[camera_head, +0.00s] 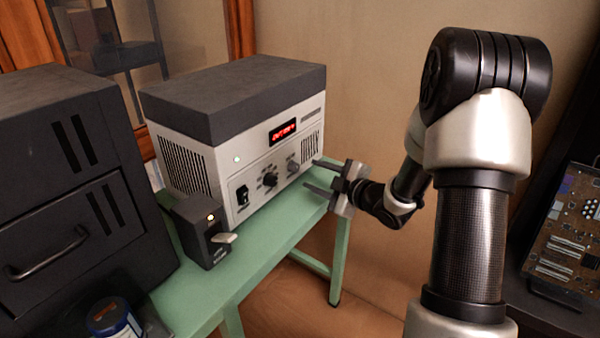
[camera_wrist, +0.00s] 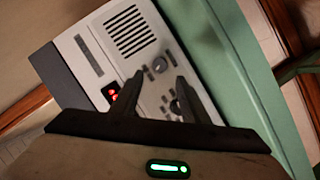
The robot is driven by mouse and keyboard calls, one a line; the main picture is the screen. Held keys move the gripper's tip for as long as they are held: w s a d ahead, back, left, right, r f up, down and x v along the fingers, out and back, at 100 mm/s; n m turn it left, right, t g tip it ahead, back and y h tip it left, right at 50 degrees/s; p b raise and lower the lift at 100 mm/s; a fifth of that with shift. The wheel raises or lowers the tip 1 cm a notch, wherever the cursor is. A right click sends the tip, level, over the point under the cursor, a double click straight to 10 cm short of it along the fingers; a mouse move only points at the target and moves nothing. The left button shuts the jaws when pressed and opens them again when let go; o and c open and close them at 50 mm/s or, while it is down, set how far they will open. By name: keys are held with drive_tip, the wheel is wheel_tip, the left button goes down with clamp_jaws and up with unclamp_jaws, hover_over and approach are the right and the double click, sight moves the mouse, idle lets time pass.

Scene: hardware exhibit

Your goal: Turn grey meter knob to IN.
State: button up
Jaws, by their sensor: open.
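The grey meter knob (camera_head: 292,166) is on the right of the front panel of a white box-shaped instrument (camera_head: 215,165) with a dark grey top. My gripper (camera_head: 313,176) is open and empty, just right of the panel with its fingers pointing at it. In the wrist view the grey knob (camera_wrist: 160,65) shows just beyond and between the open fingertips (camera_wrist: 160,80), apparently apart from them. The knob's labels are too small to read, so I cannot tell its setting.
A black knob (camera_head: 270,180) and a black rocker switch (camera_head: 243,195) sit left of the grey knob, below a red display (camera_head: 283,131). A small black box with a lever (camera_head: 205,232) stands in front on the green table (camera_head: 270,240). A dark cabinet (camera_head: 70,190) is at left.

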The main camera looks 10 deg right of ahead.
sight(297, 168)
drive_tip(key=b+x, duration=0.1)
drive_tip(key=x, duration=0.6)
drive_tip(key=shift+w+a+f, duration=0.1)
drive_tip(key=shift+w, duration=0.2)
